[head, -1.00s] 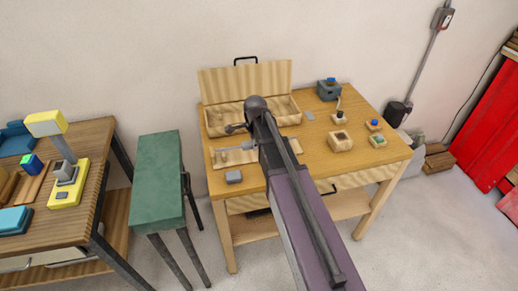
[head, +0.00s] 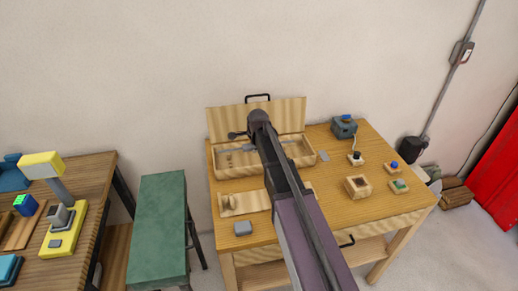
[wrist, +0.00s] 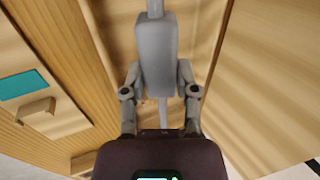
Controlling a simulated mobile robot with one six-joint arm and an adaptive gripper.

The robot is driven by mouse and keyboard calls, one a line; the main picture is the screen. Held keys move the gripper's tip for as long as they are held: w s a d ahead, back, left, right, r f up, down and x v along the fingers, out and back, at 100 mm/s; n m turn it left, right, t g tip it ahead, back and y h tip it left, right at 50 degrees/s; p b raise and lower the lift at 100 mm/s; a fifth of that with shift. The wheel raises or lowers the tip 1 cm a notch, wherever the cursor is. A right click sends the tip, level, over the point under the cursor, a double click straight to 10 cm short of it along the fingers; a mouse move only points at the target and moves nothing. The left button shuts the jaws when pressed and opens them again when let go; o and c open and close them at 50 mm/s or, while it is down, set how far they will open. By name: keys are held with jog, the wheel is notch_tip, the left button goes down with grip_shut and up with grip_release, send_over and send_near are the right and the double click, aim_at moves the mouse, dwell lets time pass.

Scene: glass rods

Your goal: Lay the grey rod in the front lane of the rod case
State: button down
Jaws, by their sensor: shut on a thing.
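The rod case (head: 240,172) is an open wooden box on the wooden table, with its lid raised at the back. My gripper (wrist: 157,85) is shut on the grey rod (wrist: 155,50), its fingers on both sides of the rod's thick grey middle. In the head view the grey rod (head: 248,147) lies crosswise over the case's interior, its thin end pointing left. My arm hides part of the rod and case there. I cannot tell whether the rod touches the case floor, or which lane it is over.
A light wooden holder (head: 258,201) stands in front of the case, partly behind my arm. A grey block (head: 242,228) is near the table's front left. Several small blocks and a blue-grey box (head: 343,127) are at the right. A green bench (head: 160,215) stands left.

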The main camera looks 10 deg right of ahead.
jog(key=shift+d, duration=0.2)
jog(key=shift+f, duration=0.1)
jog(key=shift+d+f+b, duration=0.1)
jog(key=shift+f+b, duration=0.25)
jog(key=shift+b, duration=0.15)
notch_tip(320, 180, down, 6)
jog(key=b, duration=0.6)
jog(key=shift+f, duration=0.15)
dwell(0.3)
jog(key=shift+r+p, duration=0.55)
jog(key=shift+r, duration=0.1)
dwell(0.4)
jog(key=shift+f+b, duration=1)
jog(key=shift+b, duration=0.05)
dwell(1.1)
